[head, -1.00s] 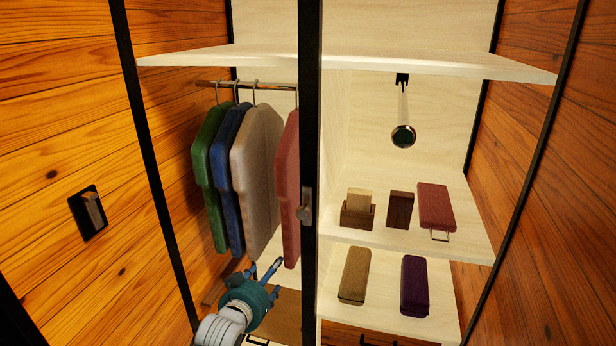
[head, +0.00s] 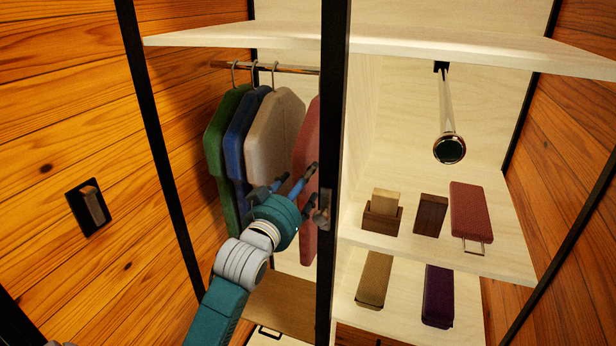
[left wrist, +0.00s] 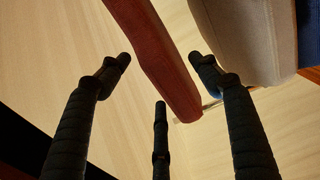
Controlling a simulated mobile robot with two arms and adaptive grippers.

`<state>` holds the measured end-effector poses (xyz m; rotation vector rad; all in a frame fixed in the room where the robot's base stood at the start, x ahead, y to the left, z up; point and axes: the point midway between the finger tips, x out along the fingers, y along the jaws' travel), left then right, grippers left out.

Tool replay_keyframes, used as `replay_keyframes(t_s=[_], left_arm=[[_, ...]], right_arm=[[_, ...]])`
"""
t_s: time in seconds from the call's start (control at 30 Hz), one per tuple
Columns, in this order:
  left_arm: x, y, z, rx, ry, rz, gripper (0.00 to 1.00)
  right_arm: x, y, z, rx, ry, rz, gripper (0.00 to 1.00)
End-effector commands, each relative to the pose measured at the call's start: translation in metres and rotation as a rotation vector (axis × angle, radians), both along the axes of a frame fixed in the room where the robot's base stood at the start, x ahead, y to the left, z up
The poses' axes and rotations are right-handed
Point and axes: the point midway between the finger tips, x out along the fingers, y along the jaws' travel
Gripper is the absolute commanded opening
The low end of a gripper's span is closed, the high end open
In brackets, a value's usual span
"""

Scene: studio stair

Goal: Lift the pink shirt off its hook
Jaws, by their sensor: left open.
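The pink shirt (head: 305,137) hangs from the rail (head: 290,70) at the right end of the row, partly hidden behind the black post. My left gripper (head: 297,180) is open in front of its lower part, with the fingers pointing up and right toward it. In the left wrist view the pink shirt (left wrist: 160,65) runs between the spread fingers of the left gripper (left wrist: 160,75). I cannot tell whether any finger touches it. The shirt's hook is hidden in the head view. My right gripper is not in view.
Beige (head: 273,135), blue (head: 240,140) and green (head: 222,150) shirts hang left of the pink one. The black post (head: 333,250) with a handle (head: 322,208) stands close right of my gripper. Shelves on the right hold several blocks and a hanging round item (head: 449,149).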

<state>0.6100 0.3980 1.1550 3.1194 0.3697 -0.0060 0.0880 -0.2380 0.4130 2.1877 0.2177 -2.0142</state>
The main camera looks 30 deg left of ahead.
Motion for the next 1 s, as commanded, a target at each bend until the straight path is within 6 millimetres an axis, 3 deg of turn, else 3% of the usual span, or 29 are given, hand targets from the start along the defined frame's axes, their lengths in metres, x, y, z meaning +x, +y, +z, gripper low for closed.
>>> replay_keyframes(t_s=[0.27, 0.6, 0.8, 1.0], left_arm=[[0.01, 0.002, 0.002, -0.001, -0.002, 0.0, 0.64], [0.067, 0.017, 0.003, 0.0, -0.001, 0.001, 0.64], [0.094, 0.023, 0.001, 0.001, 0.0, 0.001, 0.64], [0.104, 0.025, 0.0, 0.001, 0.0, 0.001, 0.64]], right_arm=[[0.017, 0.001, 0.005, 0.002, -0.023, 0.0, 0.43], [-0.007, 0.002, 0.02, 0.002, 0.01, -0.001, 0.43], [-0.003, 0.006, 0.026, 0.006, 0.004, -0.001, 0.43], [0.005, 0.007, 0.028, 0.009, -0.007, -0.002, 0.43]])
